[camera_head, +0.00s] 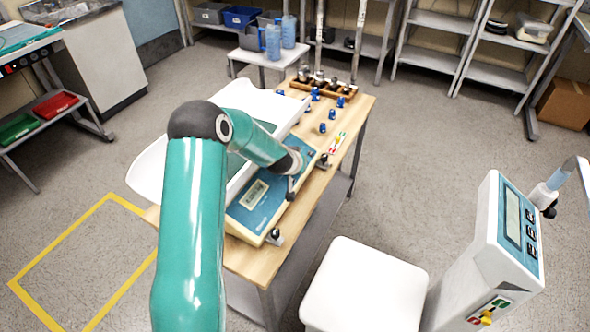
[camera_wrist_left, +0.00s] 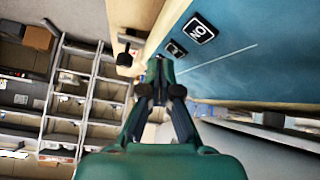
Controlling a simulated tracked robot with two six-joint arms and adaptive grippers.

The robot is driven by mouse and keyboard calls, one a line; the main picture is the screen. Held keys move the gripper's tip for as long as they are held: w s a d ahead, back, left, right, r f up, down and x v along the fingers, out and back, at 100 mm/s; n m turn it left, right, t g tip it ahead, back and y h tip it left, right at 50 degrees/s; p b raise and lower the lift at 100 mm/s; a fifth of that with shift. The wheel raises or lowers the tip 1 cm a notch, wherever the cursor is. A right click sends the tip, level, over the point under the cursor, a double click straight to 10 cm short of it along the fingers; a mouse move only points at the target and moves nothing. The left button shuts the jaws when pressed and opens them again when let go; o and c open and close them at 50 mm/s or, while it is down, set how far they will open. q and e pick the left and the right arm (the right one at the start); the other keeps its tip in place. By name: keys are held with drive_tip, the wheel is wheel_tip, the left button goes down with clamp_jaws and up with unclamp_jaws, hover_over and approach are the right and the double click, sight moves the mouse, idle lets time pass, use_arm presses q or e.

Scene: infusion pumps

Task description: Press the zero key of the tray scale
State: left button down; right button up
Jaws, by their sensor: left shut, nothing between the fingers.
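The tray scale has a wide white tray (camera_head: 152,172) and a blue front panel (camera_head: 262,208) with a pale display, on a wooden table. My left gripper (camera_head: 291,192) is over the right half of this panel, shut and empty. In the left wrist view my left gripper (camera_wrist_left: 160,66) points at the blue panel near its edge. A dark key lettered like "ON" (camera_wrist_left: 200,29) and a smaller dark key with a T-like mark (camera_wrist_left: 176,49) lie just beyond the fingertips. I cannot make out the zero key; the fingers may hide it. Contact is unclear. My right gripper is not in view.
Several small blue weights (camera_head: 322,127) and a wooden weight rack (camera_head: 325,88) stand on the table's far end. A white platform (camera_head: 365,285) and a column with display and keys (camera_head: 515,225) stand at the right.

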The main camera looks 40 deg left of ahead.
use_arm(q)
drive_tip(key=shift+f, duration=0.1)
drive_tip(key=shift+w+a+f, duration=0.1)
drive_tip(key=shift+a+f, duration=0.1)
drive_tip(key=shift+f, duration=0.05)
drive_tip(key=shift+a+f+b, duration=0.15)
drive_tip(key=shift+f+b, duration=0.15)
drive_tip(key=shift+b, duration=0.2)
idle(0.4)
idle(0.3)
drive_tip(key=shift+d+r+p, duration=0.35)
drive_tip(key=shift+r+p, duration=0.35)
drive_tip(key=shift+p, duration=0.25)
drive_tip(key=r+p, duration=0.1)
drive_tip(key=p, duration=0.1)
drive_tip(key=d+r+p, duration=0.1)
drive_tip(key=r+p, duration=0.2)
drive_tip(key=shift+w+d+r+p, duration=0.3)
drive_tip(key=shift+w+d+p, duration=0.05)
drive_tip(key=shift+d+p, duration=0.05)
